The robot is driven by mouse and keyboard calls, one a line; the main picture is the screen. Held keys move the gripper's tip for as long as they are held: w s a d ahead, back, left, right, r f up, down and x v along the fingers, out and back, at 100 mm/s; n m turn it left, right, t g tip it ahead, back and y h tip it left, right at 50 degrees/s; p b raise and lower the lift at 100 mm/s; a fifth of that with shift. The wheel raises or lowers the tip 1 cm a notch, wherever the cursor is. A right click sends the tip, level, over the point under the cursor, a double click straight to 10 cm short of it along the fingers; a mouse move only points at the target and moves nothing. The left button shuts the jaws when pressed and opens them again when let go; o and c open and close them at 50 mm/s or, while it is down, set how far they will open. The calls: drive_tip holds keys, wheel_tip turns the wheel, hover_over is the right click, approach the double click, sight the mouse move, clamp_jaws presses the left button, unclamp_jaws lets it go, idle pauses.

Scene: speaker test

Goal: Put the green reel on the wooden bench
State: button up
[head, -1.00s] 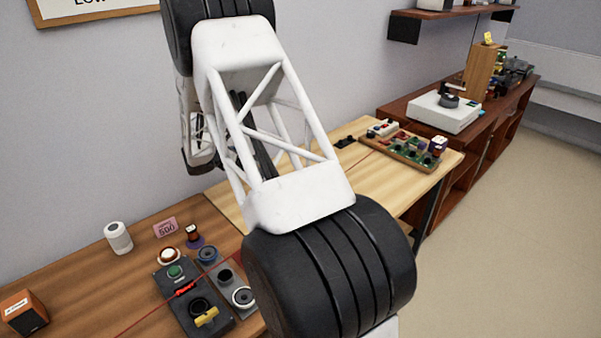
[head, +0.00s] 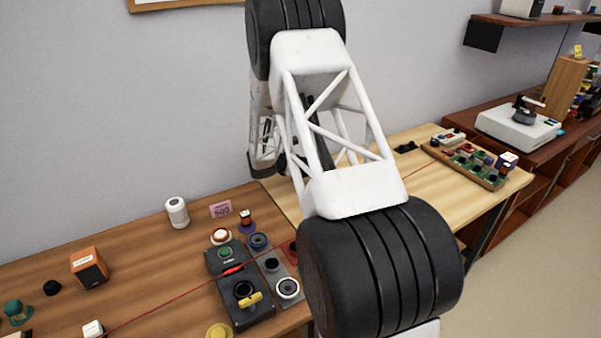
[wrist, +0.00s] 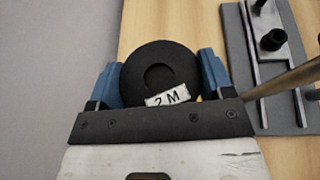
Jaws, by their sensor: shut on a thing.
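In the wrist view my gripper (wrist: 160,78) has its two blue fingers shut on a dark round reel (wrist: 182,61) with a white label reading "2 M". No green shows on this reel. Below it is a light wooden surface (wrist: 138,22); the gap between them cannot be judged. In the head view my arm hides the gripper and reel. A light wooden bench (head: 430,198) stands behind my arm, beside a browner wooden top (head: 150,258). A small green thing (head: 18,311) sits at the far left; I cannot tell whether it is a reel.
A dark control box (head: 240,312) and a grey panel with dials (head: 287,288) stand on the brown top. An orange box (head: 89,267) and white cylinder (head: 177,212) are farther left. A tray of coloured parts (head: 489,182) lies on the light bench. A grey plate (wrist: 240,60) is right of the reel.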

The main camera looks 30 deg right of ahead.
drive_tip(key=shift+f, duration=1.9)
drive_tip(key=shift+f, duration=0.15)
drive_tip(key=o, duration=1)
drive_tip(key=shift+r, duration=0.2)
drive_tip(key=v, duration=1.2)
